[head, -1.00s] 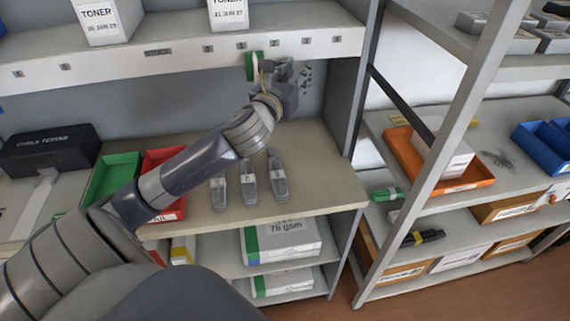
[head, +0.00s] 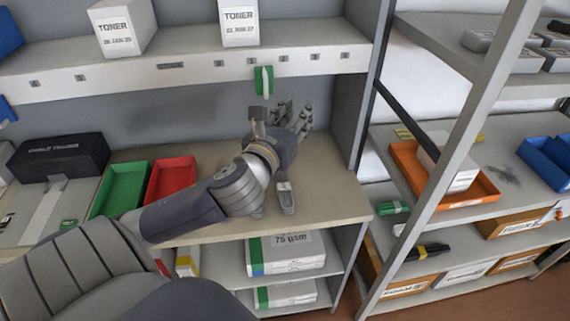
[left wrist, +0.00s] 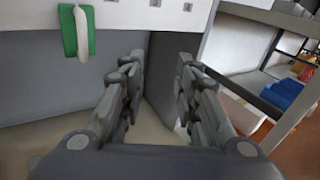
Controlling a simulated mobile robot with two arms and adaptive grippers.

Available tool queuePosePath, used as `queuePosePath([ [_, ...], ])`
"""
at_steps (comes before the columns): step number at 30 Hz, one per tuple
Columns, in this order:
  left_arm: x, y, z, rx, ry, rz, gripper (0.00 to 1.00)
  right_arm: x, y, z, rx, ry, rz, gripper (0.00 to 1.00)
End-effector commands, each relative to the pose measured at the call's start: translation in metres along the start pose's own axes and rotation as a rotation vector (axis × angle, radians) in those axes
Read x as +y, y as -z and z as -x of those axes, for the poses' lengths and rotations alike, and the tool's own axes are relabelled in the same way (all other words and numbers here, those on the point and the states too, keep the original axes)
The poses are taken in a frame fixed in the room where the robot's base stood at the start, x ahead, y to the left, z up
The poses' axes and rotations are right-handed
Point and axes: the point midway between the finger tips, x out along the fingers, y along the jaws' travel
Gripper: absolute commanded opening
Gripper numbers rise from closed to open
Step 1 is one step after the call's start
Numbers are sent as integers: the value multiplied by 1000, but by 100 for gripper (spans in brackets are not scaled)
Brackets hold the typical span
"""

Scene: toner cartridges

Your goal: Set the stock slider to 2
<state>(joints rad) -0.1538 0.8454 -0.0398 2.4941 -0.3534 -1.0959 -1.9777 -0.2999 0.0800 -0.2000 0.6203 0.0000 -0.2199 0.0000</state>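The stock slider is a green tab with a white grip (head: 264,80), hanging at the lower edge of the marked shelf front (head: 200,71). It sits between two small scale marks, a little closer to the left one; the digits are too small to read surely. It also shows at the upper left of the left wrist view (left wrist: 77,31). My left gripper (head: 291,118) is below and slightly right of the slider, clear of it. Its fingers are apart with nothing between them, as the left wrist view also shows (left wrist: 160,95). My right gripper is not in view.
Two toner boxes (head: 124,30) (head: 239,22) stand on the shelf above. A green tray (head: 118,188), a red tray (head: 171,178) and a dark box (head: 60,158) are on the counter at left. A grey upright panel (head: 350,100) bounds the bay at right.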

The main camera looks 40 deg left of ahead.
Motion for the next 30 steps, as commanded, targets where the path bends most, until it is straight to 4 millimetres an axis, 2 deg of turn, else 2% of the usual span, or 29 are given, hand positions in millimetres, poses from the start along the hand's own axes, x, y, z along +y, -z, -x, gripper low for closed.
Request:
queuePosePath([
  [1, 3, 14, -1, 28, -12, 49, 30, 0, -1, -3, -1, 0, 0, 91],
  [14, 17, 100, 1, 209, -127, 472, 30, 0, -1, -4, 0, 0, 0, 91],
  [30, 24, 205, 27, 388, -353, 967, 30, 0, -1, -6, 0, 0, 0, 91],
])
